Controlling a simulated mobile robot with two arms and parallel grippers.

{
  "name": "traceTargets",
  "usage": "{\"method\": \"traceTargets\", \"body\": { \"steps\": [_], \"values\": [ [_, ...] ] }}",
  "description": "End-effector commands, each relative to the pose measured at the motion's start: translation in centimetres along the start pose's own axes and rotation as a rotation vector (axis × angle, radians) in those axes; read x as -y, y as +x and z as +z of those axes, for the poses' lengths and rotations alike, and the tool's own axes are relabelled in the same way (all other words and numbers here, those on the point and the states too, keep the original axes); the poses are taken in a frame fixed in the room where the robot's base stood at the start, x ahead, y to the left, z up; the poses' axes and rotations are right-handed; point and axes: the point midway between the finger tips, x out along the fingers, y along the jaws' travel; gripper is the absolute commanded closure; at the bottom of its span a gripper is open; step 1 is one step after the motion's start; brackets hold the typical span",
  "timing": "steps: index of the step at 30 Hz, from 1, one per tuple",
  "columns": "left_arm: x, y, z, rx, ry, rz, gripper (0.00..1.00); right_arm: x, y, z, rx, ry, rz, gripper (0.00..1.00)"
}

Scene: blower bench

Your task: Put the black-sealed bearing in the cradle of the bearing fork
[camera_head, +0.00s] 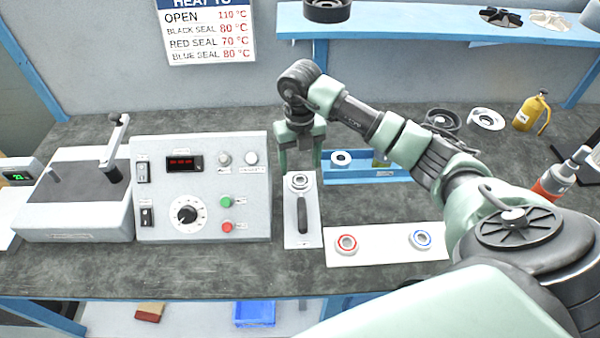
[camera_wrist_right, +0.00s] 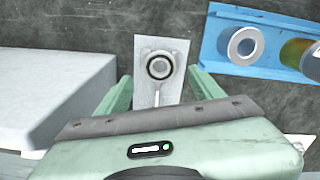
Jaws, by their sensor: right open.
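The black-sealed bearing (camera_head: 300,182) is a light ring with a dark seal. It sits at the far end of a pale plate, at the head of the bearing fork, whose black handle (camera_head: 302,216) points toward me. The wrist view shows the bearing (camera_wrist_right: 160,67) apparently in the fork's cradle, with the handle mostly hidden by my gripper. My right gripper (camera_head: 300,165) is open and empty, its fingers spread to either side just behind and above the bearing. In the wrist view the fingers (camera_wrist_right: 161,85) flank the plate without visibly touching the bearing. My left gripper is not in view.
A control box (camera_head: 200,190) stands to the left. A blue fixture (camera_head: 365,181) with a ring sits right of the fork. A white tray (camera_head: 385,254) carries a red-sealed bearing (camera_head: 346,244) and a blue-sealed bearing (camera_head: 421,239). A shelf (camera_head: 400,32) crosses the back.

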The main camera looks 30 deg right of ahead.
Motion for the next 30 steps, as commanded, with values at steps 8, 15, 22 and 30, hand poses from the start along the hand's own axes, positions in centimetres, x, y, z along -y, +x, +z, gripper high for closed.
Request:
{"method": "traceTargets", "body": {
  "steps": [8,15,22,30],
  "values": [
    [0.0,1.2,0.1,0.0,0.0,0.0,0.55,0.0,-5.5,0.1,0.004,0.0,0.0,0.33],
    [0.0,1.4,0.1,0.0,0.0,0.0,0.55,0.0,-7.4,0.0,0.0,0.0,0.0,0.33],
    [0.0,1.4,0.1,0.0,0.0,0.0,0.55,0.0,-7.5,0.0,-0.001,0.0,0.0,0.33],
    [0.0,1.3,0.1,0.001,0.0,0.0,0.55,0.0,-7.5,0.0,-0.001,0.0,0.0,0.33]
  ]
}}
